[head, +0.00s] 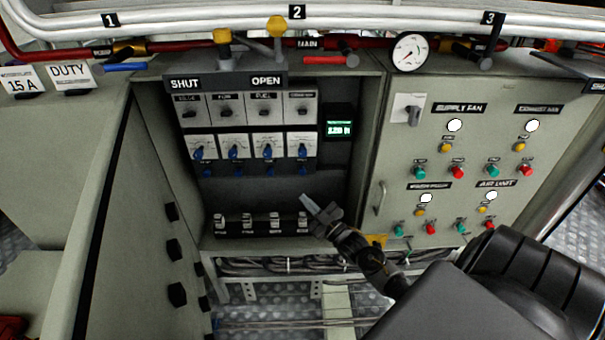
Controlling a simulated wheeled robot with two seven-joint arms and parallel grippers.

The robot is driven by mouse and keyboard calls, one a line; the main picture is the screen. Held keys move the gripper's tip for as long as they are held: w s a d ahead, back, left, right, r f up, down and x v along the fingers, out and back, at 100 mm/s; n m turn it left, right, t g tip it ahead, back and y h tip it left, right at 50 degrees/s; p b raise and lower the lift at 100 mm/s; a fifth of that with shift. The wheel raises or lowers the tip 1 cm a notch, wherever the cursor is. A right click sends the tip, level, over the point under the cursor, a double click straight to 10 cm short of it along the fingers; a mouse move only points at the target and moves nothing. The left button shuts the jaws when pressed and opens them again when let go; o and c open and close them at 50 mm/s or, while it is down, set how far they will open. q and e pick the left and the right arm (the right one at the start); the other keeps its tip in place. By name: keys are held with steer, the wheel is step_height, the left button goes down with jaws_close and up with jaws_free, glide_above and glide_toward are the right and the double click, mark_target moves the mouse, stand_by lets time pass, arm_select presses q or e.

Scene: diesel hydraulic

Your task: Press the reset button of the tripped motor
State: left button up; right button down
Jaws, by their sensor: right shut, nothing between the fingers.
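The grey motor panel (390,155) on the right has several groups, each with a white round indicator, a yellow round button or lamp, a green button and a red button. The groups include SUPPLY FAN with its yellow piece (446,147), EXHAUST FAN with its yellow piece (519,146), a lower left group whose label is blurred (419,212), and AIR UNIT (483,210). Which motor is tripped I cannot tell. My right gripper (309,204) is shut and empty, left of the panel, in front of the open cabinet. My left gripper is out of view.
The recessed cabinet (290,185) holds switches, blue-knobbed dials, a row of breakers (262,223) and a green display (339,128). Pipes with valves and a pressure gauge (409,52) run above. A cabinet door (125,200) stands at left. My right arm covers the lower right.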

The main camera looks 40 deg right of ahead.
mark_target(302, 171)
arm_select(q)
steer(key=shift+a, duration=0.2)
arm_select(e)
steer(key=shift+r, duration=0.2)
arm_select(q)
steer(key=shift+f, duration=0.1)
